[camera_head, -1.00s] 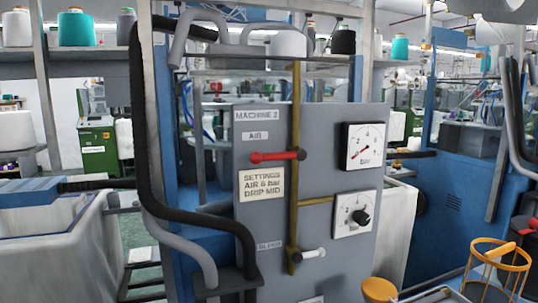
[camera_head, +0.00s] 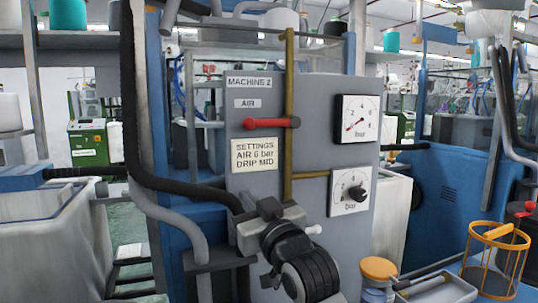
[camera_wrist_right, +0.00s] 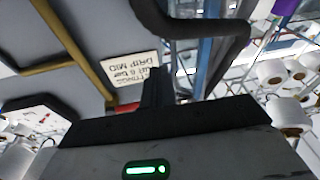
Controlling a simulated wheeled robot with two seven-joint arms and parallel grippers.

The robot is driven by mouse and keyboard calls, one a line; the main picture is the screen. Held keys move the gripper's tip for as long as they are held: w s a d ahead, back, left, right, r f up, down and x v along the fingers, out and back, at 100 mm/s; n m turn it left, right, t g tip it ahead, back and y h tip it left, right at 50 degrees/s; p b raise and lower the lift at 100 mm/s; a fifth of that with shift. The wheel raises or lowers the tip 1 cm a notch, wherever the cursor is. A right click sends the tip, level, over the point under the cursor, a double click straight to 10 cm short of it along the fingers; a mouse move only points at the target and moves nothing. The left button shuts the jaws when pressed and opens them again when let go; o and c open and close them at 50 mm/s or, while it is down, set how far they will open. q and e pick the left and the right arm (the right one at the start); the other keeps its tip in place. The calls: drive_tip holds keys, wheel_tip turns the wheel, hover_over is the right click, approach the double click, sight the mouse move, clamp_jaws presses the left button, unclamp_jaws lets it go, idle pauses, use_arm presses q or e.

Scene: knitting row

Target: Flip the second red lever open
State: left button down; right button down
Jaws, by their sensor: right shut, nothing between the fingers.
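A red lever (camera_head: 265,123) lies level beside the AIR label on the grey MACHINE 2 panel (camera_head: 310,95). Its right end meets a vertical brass pipe (camera_head: 289,80). My right gripper (camera_head: 268,207) is in front of the lower panel, below the lever and the SETTINGS label (camera_head: 254,154), apart from the lever. In the right wrist view its dark fingers (camera_wrist_right: 156,88) are together and empty. A bit of red (camera_wrist_right: 124,108) shows beside them, mostly hidden. The gripper hides most of the bleed valve; its white handle end (camera_head: 314,229) shows. My left gripper is not in view.
Two gauges (camera_head: 355,119) (camera_head: 349,193) sit right of the pipe. A black hose (camera_head: 131,110) bends in front of the panel's left side. An orange-lidded jar (camera_head: 379,270), a tray (camera_head: 440,290) and an orange wire basket (camera_head: 497,258) stand at lower right, with another red handle (camera_head: 529,207) at the edge.

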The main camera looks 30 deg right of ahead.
sight(271, 123)
drive_tip(key=s+d+r+m+t+h+b, duration=0.1)
drive_tip(key=s+d+r, duration=0.1)
drive_tip(key=r, duration=0.4)
drive_tip(key=s+d+r+m+t+h+b, duration=0.1)
drive_tip(key=s+d+r+m+t+h, duration=0.1)
drive_tip(key=s+r, duration=0.2)
wheel_tip(271, 123, up, 4)
drive_tip(key=shift+f+h, duration=0.25)
drive_tip(key=shift+h, duration=0.05)
drive_tip(key=w+d+r+p, duration=0.1)
drive_tip(key=w+d, duration=0.1)
drive_tip(key=w, duration=0.7)
drive_tip(key=shift+d+p, duration=0.15)
drive_tip(key=shift+p, duration=0.25)
